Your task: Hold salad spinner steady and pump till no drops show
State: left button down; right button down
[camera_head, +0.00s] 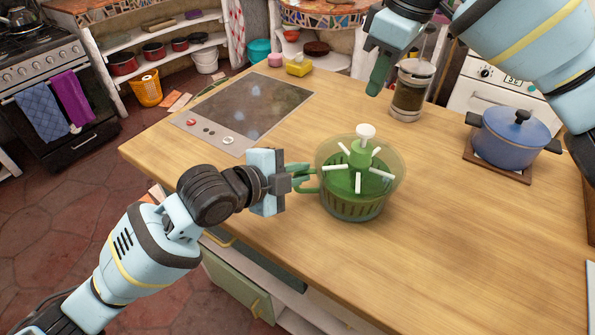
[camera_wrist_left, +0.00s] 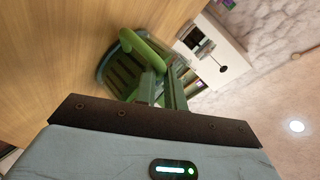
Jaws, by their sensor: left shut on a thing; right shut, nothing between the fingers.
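The salad spinner (camera_head: 358,208) stands upright on the wooden counter, a green slotted basket in a clear green-tinted bowl. A white pump knob (camera_head: 366,132) tops its green hub with white spokes. My left gripper (camera_head: 303,178) is shut on the spinner's green side handle. In the left wrist view the handle (camera_wrist_left: 143,48) loops at the fingertips beside the slotted wall. My right gripper (camera_head: 378,82) is shut and empty, up behind the spinner, apart from the knob. Drops are too small to make out.
A black cooktop (camera_head: 245,107) lies to the left of the spinner. A French press (camera_head: 410,92) stands behind it, and a blue pot (camera_head: 515,138) sits on a board at right. A yellow sponge-like block (camera_head: 299,66) lies at the back. The front right counter is clear.

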pick_arm(q)
jog(key=shift+f, duration=0.2)
jog(key=c, duration=1.4)
grip_release()
jog(key=shift+r, duration=0.1)
jog(key=shift+r, duration=0.1)
jog(key=v, duration=1.2)
jog(key=shift+w, duration=0.1)
pick_arm(e)
jog(key=shift+f, duration=0.1)
